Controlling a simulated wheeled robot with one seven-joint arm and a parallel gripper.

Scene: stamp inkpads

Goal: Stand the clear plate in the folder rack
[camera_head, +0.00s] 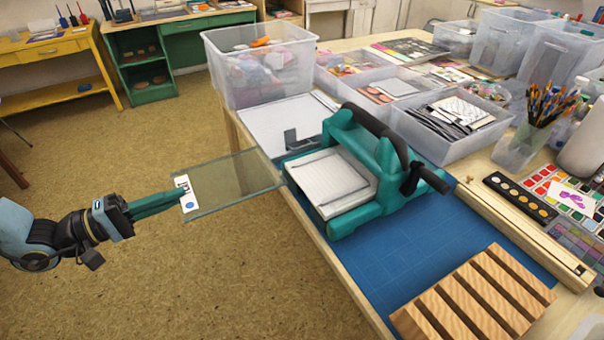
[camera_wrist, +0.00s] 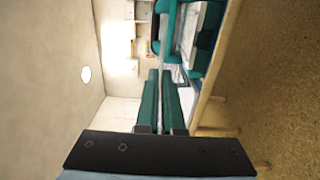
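The clear plate (camera_head: 236,182) is a thin, see-through sheet with a white label at its near left end. My gripper (camera_head: 180,196) is shut on that labelled end and holds the plate roughly flat in the air, left of the table. The plate's far end is close to the table's left edge and the teal press; I cannot tell the exact gap. In the wrist view my green gripper fingers (camera_wrist: 160,75) are close together, and the plate is hard to make out there. The folder rack (camera_head: 476,306) is a slotted wooden block at the table's front right, with its slots empty.
A teal press (camera_head: 372,165) with a dark handle stands on the blue mat (camera_head: 375,255), between plate and rack. A wooden rail (camera_head: 520,232) lies right of the mat. Clear bins (camera_head: 262,85) line the back. The floor at left is open.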

